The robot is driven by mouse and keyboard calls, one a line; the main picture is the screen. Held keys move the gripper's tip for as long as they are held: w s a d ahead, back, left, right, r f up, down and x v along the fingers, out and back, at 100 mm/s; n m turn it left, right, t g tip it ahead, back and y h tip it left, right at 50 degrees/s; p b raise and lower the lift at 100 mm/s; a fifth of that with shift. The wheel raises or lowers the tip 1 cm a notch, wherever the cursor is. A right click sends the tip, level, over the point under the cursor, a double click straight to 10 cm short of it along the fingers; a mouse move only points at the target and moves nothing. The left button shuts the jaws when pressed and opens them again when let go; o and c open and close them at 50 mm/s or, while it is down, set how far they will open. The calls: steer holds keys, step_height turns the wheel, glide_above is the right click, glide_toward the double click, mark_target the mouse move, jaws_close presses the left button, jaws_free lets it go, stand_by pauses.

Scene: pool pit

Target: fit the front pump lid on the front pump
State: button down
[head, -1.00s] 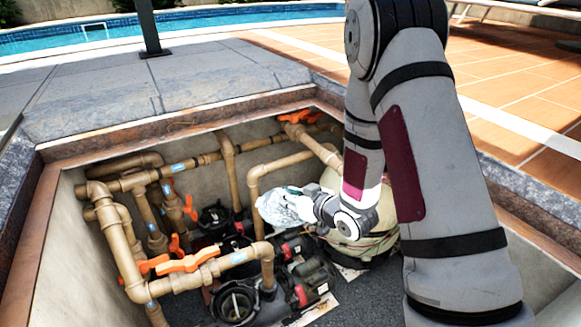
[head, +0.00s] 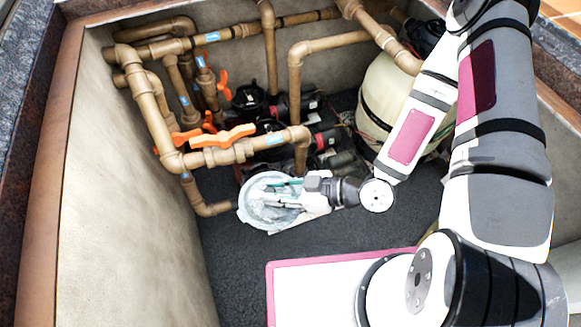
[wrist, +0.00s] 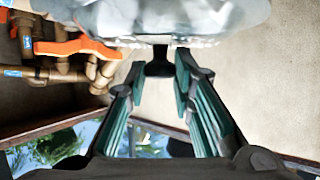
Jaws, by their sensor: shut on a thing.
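The front pump lid (head: 253,212) is a clear, round, shallow cap. My gripper (head: 292,194) is shut on it, by what looks like a dark tab (wrist: 159,62) between the green-padded fingers in the wrist view. The lid's clear body (wrist: 170,18) fills the top of that view, beyond the fingertips (wrist: 158,75). In the head view the lid is over the front pump's area, below the orange-handled pipe. The front pump's opening is hidden behind the lid and gripper, so I cannot tell whether they touch.
Tan pipes with orange valve handles (head: 222,137) run close above and left of the lid. Other dark pumps (head: 250,98) stand behind. A cream tank (head: 388,105) is at the right. The pit's left wall (head: 130,215) is near; dark floor (head: 235,262) below is clear.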

steer(key=shift+s+a, duration=0.35)
steer(key=shift+s, duration=0.05)
steer(key=shift+f+b, duration=0.4)
steer(key=shift+b, duration=0.15)
steer(key=w+a+f+b, duration=0.1)
steer(key=w+f+b, duration=0.2)
steer(key=f+b, duration=0.95)
steer(key=w+a+f+b, duration=0.1)
steer(key=w+f+b, duration=0.3)
steer(key=f+b, duration=0.8)
steer(key=w+f+p, duration=0.1)
steer(key=w+f, duration=0.1)
steer(key=w, duration=0.7)
steer(key=w+f, duration=0.3)
steer(key=w, duration=0.5)
steer(key=shift+a+f+b, duration=0.2)
steer(key=shift+f+b, duration=0.45)
steer(key=shift+f, duration=0.35)
steer(key=shift+a+f+b, duration=0.2)
steer(key=shift+f+b, duration=0.45)
steer(key=shift+f, duration=0.3)
steer(key=shift+f, duration=0.35)
steer(key=c, duration=1.3)
jaws_free()
